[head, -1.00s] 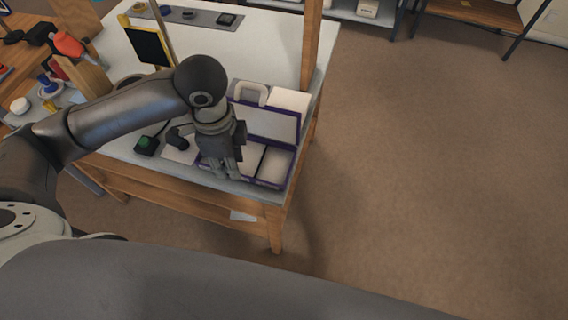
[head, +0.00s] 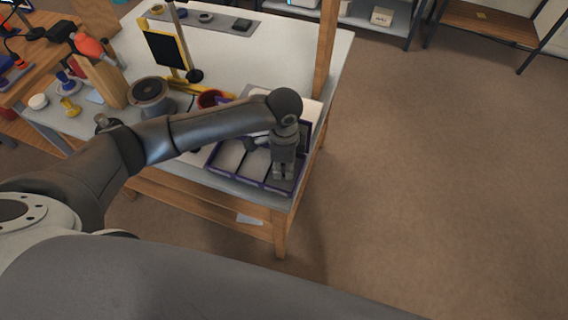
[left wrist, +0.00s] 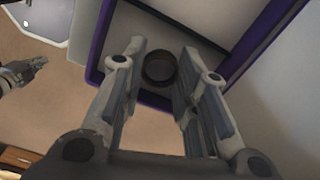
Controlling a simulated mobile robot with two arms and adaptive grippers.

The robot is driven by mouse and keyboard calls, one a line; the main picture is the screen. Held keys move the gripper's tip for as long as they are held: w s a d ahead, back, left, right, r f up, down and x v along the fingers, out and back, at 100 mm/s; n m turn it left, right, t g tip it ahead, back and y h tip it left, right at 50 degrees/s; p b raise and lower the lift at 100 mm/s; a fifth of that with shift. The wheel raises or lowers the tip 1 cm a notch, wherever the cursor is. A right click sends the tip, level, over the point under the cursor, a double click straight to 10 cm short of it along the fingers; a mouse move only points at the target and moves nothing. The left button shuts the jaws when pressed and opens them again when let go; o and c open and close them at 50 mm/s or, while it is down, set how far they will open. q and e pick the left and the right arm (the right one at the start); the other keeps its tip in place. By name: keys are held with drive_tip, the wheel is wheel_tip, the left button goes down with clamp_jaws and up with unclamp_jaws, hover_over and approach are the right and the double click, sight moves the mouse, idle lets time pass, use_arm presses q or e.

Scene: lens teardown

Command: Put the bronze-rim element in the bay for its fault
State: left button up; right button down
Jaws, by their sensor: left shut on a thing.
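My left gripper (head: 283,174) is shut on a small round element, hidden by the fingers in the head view. In the left wrist view the element (left wrist: 159,68) is a dark brownish disc with a raised rim, between the fingertips of my left gripper (left wrist: 157,75). Its rim colour is hard to tell in the shade. The purple-edged tray (head: 238,181) has pale bays side by side. My left gripper is over its right-hand bay, near the corner; the tray's purple wall (left wrist: 94,48) passes close by the fingers. What looks like my right gripper (left wrist: 32,68) shows small, its jaw unclear.
The tray lies near the table's front right corner, beside a wooden post (head: 326,60). To the left are a red bowl (head: 211,98), a dark round device (head: 150,92) and a yellow-framed black panel (head: 166,48). The back middle of the tabletop (head: 270,45) is clear.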

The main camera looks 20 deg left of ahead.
sight(284, 168)
use_arm(q)
drive_tip(key=shift+f, duration=0.3)
drive_tip(key=shift+f, duration=0.1)
drive_tip(key=o, duration=0.8)
wheel_tip(284, 168, up, 12)
drive_tip(key=shift+r+b, duration=0.15)
drive_tip(key=shift+b, duration=0.25)
